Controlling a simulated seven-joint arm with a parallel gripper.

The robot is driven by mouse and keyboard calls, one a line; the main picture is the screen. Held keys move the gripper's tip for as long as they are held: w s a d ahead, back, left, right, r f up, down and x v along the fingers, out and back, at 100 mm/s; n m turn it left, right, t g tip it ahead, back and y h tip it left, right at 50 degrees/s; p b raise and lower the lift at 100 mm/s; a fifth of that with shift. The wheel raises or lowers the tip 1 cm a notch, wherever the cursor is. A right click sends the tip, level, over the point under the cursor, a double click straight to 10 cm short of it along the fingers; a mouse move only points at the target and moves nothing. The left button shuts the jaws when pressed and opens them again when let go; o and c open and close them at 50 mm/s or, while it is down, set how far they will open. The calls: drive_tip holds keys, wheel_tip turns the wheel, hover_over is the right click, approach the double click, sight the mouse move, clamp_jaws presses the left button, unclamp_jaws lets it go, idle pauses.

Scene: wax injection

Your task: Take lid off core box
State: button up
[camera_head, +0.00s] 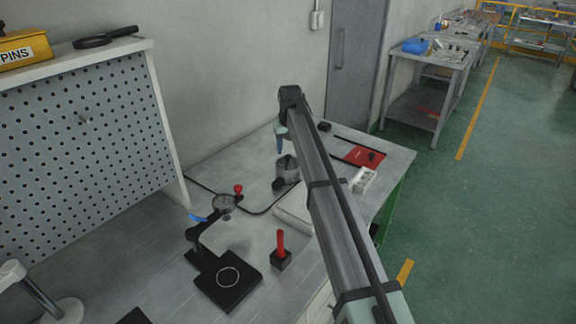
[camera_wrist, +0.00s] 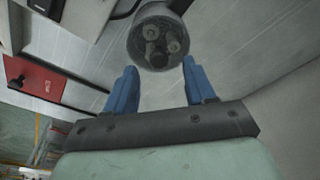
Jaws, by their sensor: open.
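My gripper (camera_head: 280,141) points down over the back of the bench, with blue fingers. In the wrist view my gripper (camera_wrist: 160,66) is open and empty, its fingers spread apart. A grey round pot (camera_head: 287,170) stands just below it, also seen in the wrist view (camera_wrist: 157,40) beyond the fingertips, with several small round parts on its face. A small white box (camera_head: 364,181) lies to the right of my arm. I cannot tell for certain which of these is the core box, or where its lid is.
A red mat (camera_head: 364,156) lies at the back right. A red-handled tool in a black block (camera_head: 281,250) stands in front. A pale block (camera_head: 293,207) is partly behind my arm.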

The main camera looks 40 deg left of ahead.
sight(288, 156)
drive_tip(key=f, duration=0.4)
drive_tip(key=shift+w+a+f, duration=0.15)
drive_tip(key=shift+w+a, duration=0.05)
drive_tip(key=shift+w, duration=0.05)
drive_tip(key=shift+c, duration=0.2)
clamp_jaws()
